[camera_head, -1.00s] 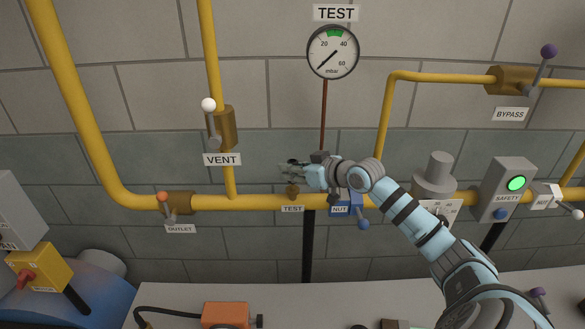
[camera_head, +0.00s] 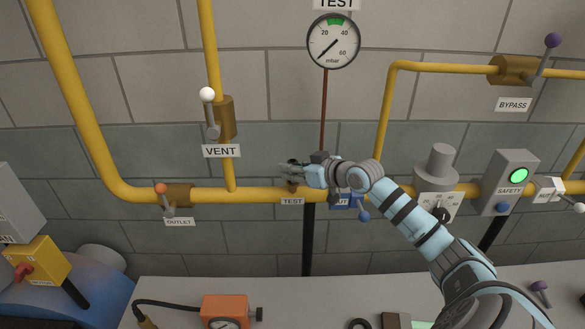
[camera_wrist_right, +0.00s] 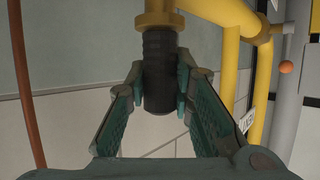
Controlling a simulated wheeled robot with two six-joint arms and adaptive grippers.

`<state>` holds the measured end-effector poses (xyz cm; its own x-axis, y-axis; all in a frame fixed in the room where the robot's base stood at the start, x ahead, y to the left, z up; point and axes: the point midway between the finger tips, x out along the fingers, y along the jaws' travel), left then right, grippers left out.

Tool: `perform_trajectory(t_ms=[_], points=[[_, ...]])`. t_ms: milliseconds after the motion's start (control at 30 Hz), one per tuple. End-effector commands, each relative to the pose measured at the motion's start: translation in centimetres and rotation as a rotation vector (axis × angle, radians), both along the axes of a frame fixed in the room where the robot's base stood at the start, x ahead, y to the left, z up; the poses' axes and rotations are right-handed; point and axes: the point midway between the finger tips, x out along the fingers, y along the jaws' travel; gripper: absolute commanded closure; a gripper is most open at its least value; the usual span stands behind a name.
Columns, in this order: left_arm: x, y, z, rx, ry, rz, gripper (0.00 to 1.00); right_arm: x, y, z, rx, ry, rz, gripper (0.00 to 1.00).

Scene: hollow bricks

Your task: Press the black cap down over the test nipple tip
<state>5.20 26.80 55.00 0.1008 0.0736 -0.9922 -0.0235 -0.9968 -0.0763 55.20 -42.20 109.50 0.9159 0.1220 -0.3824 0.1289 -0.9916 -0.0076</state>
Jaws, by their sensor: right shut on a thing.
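The black ribbed cap (camera_wrist_right: 158,75) is between the fingers of my right gripper (camera_wrist_right: 160,85), which is shut on it. Its upper end in the right wrist view meets the brass test nipple (camera_wrist_right: 158,18), with no clear gap between them. The nipple's tip is hidden. In the head view my right gripper (camera_head: 288,172) is just above the yellow pipe at the TEST label, reaching in from the right. A dark brown nipple part (camera_head: 292,187) shows under the fingers. My left gripper is not in view.
The yellow pipe (camera_head: 265,195) runs across the wall. The blue NUT part (camera_head: 342,200) is right of the nipple, under my arm. The OUTLET valve (camera_head: 172,195) and VENT valve (camera_head: 220,120) are to the left. The TEST gauge (camera_head: 333,41) is above. A bench (camera_head: 175,290) is below.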

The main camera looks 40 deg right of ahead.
Motion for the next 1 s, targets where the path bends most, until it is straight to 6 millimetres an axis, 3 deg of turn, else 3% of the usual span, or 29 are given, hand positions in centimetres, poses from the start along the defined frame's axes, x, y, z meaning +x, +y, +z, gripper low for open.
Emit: perform_trajectory(t_ms=[33,67,200,567,900,1000], points=[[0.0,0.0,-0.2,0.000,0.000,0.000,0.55,0.0,0.0,-0.2,0.000,0.000,0.000,1.00],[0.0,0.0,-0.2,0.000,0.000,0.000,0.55,0.0,0.0,-0.2,0.000,0.000,0.000,0.77],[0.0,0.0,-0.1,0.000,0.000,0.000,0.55,0.0,0.0,-0.1,0.000,0.000,0.000,0.55],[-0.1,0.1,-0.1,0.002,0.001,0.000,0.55,0.0,0.0,0.6,-0.001,-0.001,0.000,0.55],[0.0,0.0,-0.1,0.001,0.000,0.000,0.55,0.1,0.0,8.4,-0.002,-0.005,0.000,0.55],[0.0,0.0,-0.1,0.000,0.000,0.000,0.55,0.1,0.0,9.6,-0.001,-0.002,0.000,0.55]])
